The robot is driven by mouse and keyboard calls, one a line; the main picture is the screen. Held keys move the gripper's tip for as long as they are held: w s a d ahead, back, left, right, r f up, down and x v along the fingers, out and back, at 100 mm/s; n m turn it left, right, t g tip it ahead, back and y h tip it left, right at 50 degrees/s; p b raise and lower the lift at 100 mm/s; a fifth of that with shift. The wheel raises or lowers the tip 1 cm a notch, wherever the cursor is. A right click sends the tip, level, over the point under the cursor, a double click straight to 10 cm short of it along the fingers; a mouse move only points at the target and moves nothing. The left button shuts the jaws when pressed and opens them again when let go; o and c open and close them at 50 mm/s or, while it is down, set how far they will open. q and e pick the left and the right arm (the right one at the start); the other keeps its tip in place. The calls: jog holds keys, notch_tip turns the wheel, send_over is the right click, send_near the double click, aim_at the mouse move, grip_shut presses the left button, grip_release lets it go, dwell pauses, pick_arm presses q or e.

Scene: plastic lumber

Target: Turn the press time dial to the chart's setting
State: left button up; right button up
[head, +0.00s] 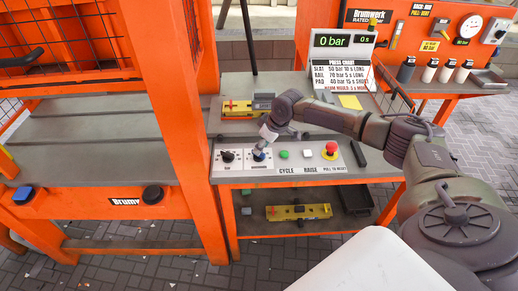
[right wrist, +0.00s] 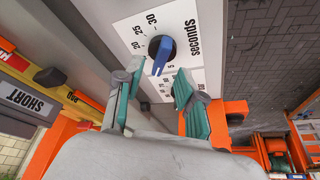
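The press time dial (right wrist: 161,52) is a blue pointer knob on a black base, on a white plate with a "seconds" scale. It also shows in the head view (head: 260,155), partly under my gripper. Its setting is hard to read. My right gripper (right wrist: 157,88) is open and empty, its teal-padded fingertips below the knob in the wrist view, apparently not touching. It also shows above the dial in the head view (head: 267,135). The press chart (head: 335,76) lists SLAT 50 bar 10 s LONG, RAIL 70 bar 5 s LONG, PAD 40 bar 15 s SHORT. My left gripper is out of view.
Left of the dial is a black dial (head: 228,156); right are a green button (head: 284,154), a white button (head: 308,153) and a red button (head: 331,150). A yellow mould (head: 248,107) lies behind the panel. An orange post (head: 178,120) stands left.

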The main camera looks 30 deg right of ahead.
jog(key=shift+x, duration=1.6)
grip_shut()
